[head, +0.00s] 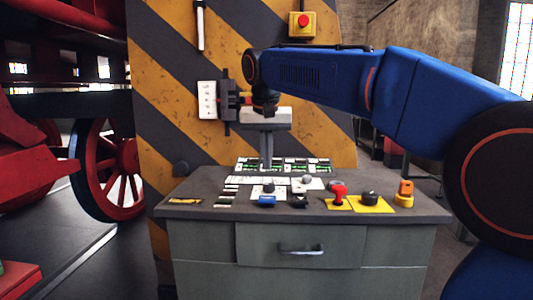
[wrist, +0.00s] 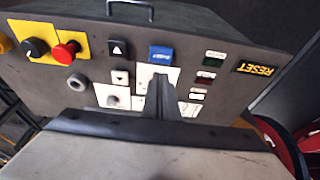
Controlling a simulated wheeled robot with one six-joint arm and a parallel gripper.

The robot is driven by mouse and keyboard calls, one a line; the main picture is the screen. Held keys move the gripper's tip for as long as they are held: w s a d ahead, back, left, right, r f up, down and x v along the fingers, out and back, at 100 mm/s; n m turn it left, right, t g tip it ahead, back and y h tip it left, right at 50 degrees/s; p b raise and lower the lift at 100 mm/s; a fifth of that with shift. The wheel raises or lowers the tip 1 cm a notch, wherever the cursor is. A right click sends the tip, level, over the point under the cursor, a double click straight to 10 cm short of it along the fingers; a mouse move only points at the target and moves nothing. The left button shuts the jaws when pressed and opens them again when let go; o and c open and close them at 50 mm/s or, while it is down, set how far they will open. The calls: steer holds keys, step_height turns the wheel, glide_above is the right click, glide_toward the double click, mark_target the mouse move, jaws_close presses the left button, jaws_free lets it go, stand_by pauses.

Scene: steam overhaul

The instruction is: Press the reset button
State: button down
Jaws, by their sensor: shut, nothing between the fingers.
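I cannot tell for certain which control is the reset button. My gripper (head: 267,165) is shut and empty, pointing down over the middle of the console. Its fingers (wrist: 160,82) hide part of a white panel.
Right of the blue button stand a red knob (head: 338,193), a black knob (head: 370,198) and an orange button (head: 405,189). The striped pillar (head: 175,110) rises behind the console and carries a red button on a yellow box (head: 302,24). A red wheel (head: 105,172) stands at left.

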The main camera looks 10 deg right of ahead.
mark_target(268, 198)
steer(key=x, duration=0.8)
steer(key=shift+s, duration=0.35)
steer(key=shift+a+f, duration=0.1)
steer(key=shift+f, duration=0.55)
steer(key=shift+s+f, duration=0.15)
steer(key=shift+f, duration=1.15)
steer(key=shift+r, duration=0.35)
step_height(268, 198, up, 4)
steer(key=shift+r, duration=0.2)
steer(key=v, duration=1)
